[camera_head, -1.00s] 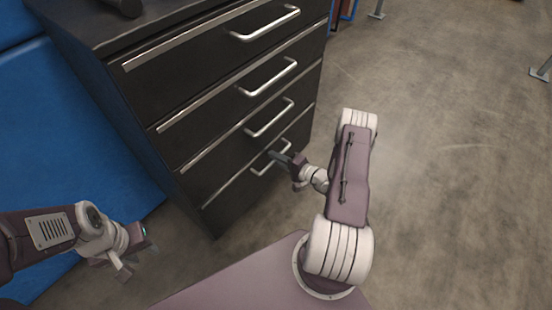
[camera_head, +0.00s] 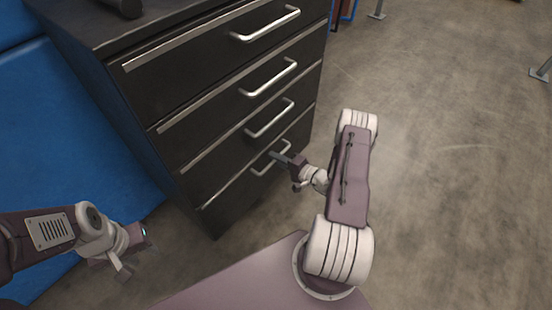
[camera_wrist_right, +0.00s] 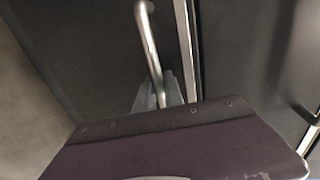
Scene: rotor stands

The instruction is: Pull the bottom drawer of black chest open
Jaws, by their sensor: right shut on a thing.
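The black chest (camera_head: 140,105) stands at the upper left in the head view, with several drawers and silver bar handles. Its bottom drawer (camera_head: 235,195) looks shut. My right gripper (camera_head: 280,158) is at the bottom drawer's handle (camera_head: 262,172). In the right wrist view the fingers (camera_wrist_right: 158,92) are closed around the lower end of the silver handle (camera_wrist_right: 148,40), the palm hiding part of them. My left gripper (camera_head: 135,255) hangs at the lower left, away from the chest; I cannot tell its opening.
Blue panels (camera_head: 60,150) are at the left beside the chest. A dark object (camera_head: 122,7) lies on the chest top. Grey concrete floor (camera_head: 440,180) is open to the right. Metal stand feet (camera_head: 540,72) show at the upper right.

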